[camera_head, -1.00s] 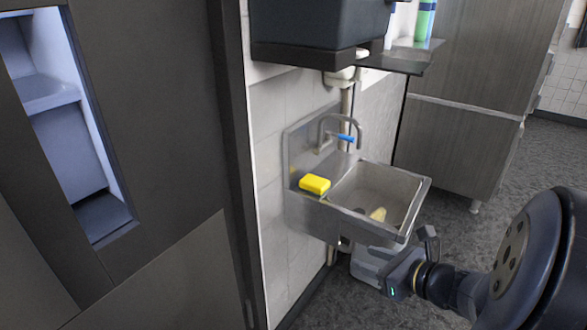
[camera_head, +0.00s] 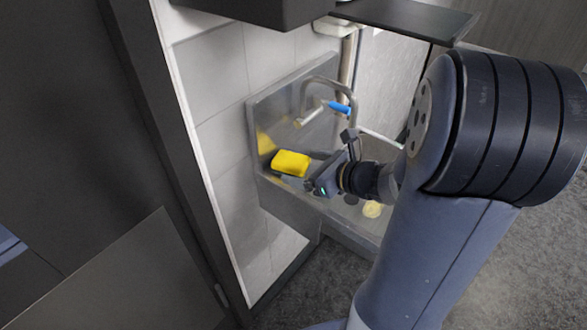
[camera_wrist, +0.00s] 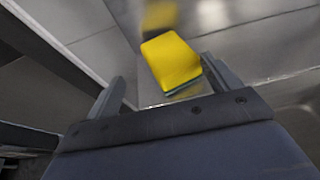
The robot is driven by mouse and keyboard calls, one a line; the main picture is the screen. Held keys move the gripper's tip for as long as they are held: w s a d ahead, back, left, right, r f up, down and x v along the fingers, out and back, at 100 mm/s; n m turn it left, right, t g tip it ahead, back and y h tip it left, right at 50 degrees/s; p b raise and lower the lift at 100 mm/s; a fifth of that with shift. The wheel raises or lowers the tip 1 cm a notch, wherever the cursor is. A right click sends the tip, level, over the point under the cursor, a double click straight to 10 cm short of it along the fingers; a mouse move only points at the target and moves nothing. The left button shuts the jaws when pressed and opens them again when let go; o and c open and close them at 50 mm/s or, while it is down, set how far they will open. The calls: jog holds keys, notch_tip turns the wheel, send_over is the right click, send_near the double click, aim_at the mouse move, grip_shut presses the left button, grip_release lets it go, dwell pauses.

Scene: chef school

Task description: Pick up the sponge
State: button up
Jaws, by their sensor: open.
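The yellow sponge (camera_head: 290,163) lies on the left ledge of the metal sink (camera_head: 262,104). In the wrist view the sponge (camera_wrist: 171,62) is just ahead of and between the two fingers, nearer the right one, and a green-blue edge shows beneath it. My gripper (camera_head: 298,170) is beside the sponge, on its right in the head view. In the wrist view my gripper (camera_wrist: 168,88) is open with nothing held. I cannot tell whether a finger touches the sponge. The arm hides much of the basin.
A tap (camera_head: 330,85) with a blue lever (camera_head: 339,107) stands behind the sponge. A pale yellow object (camera_head: 372,209) is in the basin. A dark wall unit (camera_head: 270,10) and a shelf (camera_head: 410,17) hang above. A dark panel edge (camera_head: 165,130) stands at the left.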

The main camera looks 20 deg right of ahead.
aim_at(295, 165)
jog(key=x, duration=0.6)
jog(key=shift+s+a+r, duration=0.1)
jog(key=shift+a, duration=0.05)
jog(key=shift+c, duration=0.2)
jog(key=shift+c, duration=0.8)
jog(key=shift+d, duration=0.25)
jog(key=c, duration=0.9)
